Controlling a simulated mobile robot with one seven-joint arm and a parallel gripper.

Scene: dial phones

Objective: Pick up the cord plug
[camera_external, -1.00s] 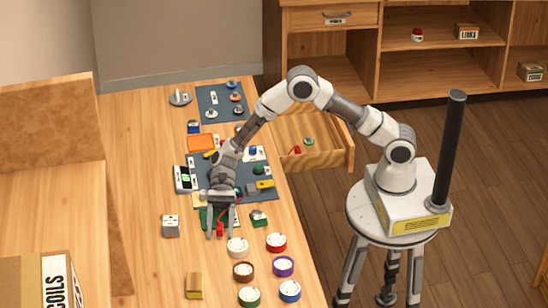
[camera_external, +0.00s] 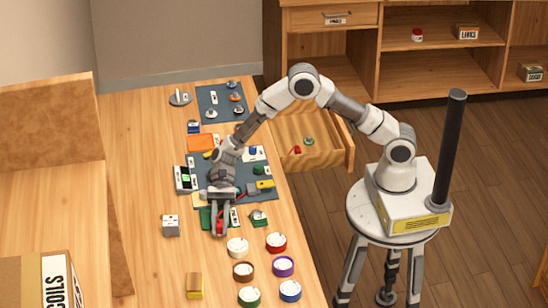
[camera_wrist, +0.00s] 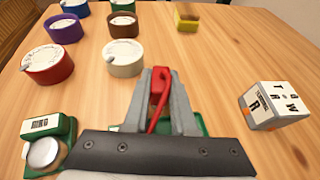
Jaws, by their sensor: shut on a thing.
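The cord plug is a small red block with a red cord. It shows in the external view (camera_external: 220,226), low over the wooden bench, and in the wrist view (camera_wrist: 159,83), with its cord curving back toward the wrist. My gripper (camera_external: 220,231) points down around it. In the wrist view both fingers of my gripper (camera_wrist: 160,88) press in on the plug's sides, shut on it. A green piece (camera_wrist: 197,124) lies beneath and behind the fingers, partly hidden. I cannot tell whether the plug touches the bench.
Round dials, including a cream one (camera_external: 238,247) and a red one (camera_external: 276,242), stand in front to the right. A lettered cube (camera_external: 170,225) is on the left, and a green box with a button (camera_external: 259,217) on the right. A yellow block (camera_external: 194,286) lies nearer the front.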

